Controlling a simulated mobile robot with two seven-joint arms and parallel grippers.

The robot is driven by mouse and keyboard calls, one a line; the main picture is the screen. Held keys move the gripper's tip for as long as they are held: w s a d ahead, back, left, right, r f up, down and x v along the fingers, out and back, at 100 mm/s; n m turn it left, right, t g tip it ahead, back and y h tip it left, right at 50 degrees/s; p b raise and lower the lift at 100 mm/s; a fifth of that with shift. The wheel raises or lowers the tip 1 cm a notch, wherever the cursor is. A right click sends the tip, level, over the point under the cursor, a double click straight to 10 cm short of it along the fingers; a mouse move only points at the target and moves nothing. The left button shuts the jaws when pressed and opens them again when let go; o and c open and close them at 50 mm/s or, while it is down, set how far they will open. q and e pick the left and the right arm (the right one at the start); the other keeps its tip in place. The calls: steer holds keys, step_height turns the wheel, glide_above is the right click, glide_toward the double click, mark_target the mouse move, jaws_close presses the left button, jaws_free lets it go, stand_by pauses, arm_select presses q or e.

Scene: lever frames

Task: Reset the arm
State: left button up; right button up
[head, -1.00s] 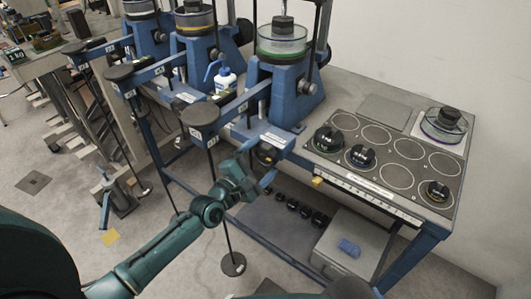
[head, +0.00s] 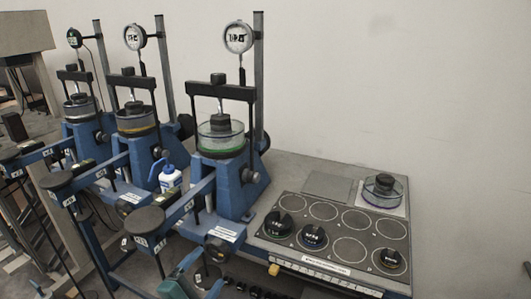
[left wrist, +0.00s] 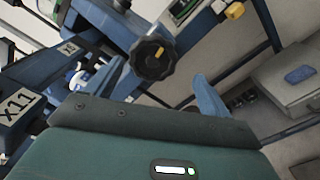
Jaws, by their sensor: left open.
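The nearest blue lever frame (head: 232,185) stands on the bench with a dial gauge above it. Its blue lever arm (head: 190,203) reaches forward to a round black pad (head: 145,220). A black hand knob (head: 217,249) sits below the arm at the bench front; it also shows in the left wrist view (left wrist: 152,60), with a yellow mark. My left gripper (head: 203,276) is at the bottom of the head view, just below the knob. Its blue fingers are spread and empty, with the knob ahead between them in the left wrist view. My right gripper is not in view.
Two more lever frames stand to the left. A white bottle (head: 171,180) is between frames. On the right, a dark plate (head: 345,250) with ring marks holds several black weights. A grey box (left wrist: 290,80) with a blue item is under the bench.

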arm_select(q)
steer(key=s+d+f+m+g+y, duration=0.1)
steer(key=s+f+m+g, duration=0.2)
steer(key=s+m, duration=0.6)
steer(key=s+d+f+m+g+y+p, duration=0.1)
steer(key=s+f+m, duration=0.4)
steer(key=s+m, duration=0.5)
steer(key=d+m+g+y, duration=0.1)
steer(key=m+g, duration=0.1)
steer(key=m, duration=0.1)
steer(key=shift+s+f+m+p, duration=0.15)
steer(key=shift+m+p, duration=0.15)
steer(key=shift+m, duration=0.1)
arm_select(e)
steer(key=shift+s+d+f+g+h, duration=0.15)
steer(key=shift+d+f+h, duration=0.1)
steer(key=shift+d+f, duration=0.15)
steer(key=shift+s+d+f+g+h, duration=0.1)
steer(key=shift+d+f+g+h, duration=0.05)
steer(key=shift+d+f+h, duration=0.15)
arm_select(q)
steer(key=shift+d, duration=0.15)
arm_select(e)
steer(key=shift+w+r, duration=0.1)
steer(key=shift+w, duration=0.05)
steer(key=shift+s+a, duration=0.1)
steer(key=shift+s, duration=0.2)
